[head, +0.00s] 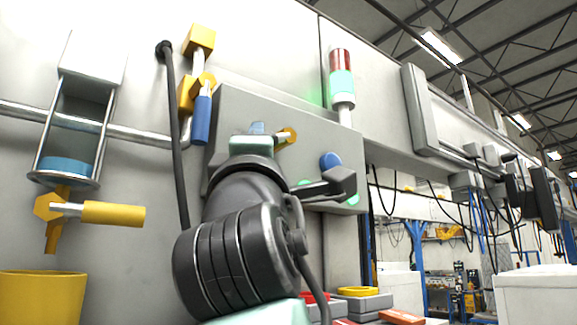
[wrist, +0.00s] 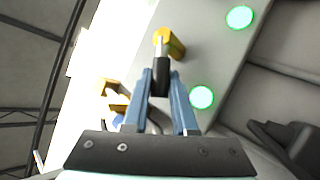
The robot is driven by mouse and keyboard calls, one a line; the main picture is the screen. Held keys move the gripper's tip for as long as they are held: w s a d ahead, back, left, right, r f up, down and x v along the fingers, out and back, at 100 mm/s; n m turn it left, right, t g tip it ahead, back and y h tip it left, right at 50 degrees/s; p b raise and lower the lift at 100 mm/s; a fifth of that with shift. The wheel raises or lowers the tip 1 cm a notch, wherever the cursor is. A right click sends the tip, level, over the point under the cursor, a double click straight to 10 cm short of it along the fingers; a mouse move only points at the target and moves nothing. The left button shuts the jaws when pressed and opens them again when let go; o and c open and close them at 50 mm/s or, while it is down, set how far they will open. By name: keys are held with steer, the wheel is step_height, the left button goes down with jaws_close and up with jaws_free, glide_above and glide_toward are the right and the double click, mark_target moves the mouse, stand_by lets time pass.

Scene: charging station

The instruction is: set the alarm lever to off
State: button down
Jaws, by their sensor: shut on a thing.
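The alarm lever (wrist: 162,70) has a yellow base and a dark handle, on the face of a grey control box (head: 235,110). In the head view its yellow part (head: 289,136) shows just right of my gripper (head: 258,128). In the wrist view the dark handle lies between the blue fingers of my gripper (wrist: 161,82), which is shut on it. In the head view my own wrist hides most of the handle and the lower box, so the lever's exact angle is hard to read there.
A signal tower (head: 342,80) beside the box glows green, with its red part dark. Green lights (wrist: 202,97) sit on the box. A blue-handled yellow valve (head: 202,112) and a black cable (head: 175,130) are to the left. A yellow-handled valve (head: 110,213) is farther left.

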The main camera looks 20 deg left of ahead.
steer(key=shift+w+d+f+n+g+y, duration=0.1)
steer(key=shift+n+g+y, duration=0.05)
steer(key=shift+n+y, duration=0.55)
steer(key=shift+w+d+f+n+g+y, duration=0.1)
steer(key=shift+n+y, duration=0.6)
steer(key=shift+d+f+n+g+y, duration=0.1)
steer(key=shift+n+g+y, duration=0.05)
steer(key=shift+n+y, duration=0.55)
steer(key=shift+n, duration=0.3)
steer(key=c, duration=1)
jaws_free()
steer(key=shift+c, duration=0.2)
steer(key=o, duration=0.3)
steer(key=shift+w+a+f, duration=0.1)
steer(key=shift+w, duration=0.1)
steer(key=shift+o, duration=0.2)
steer(key=shift+s, duration=0.1)
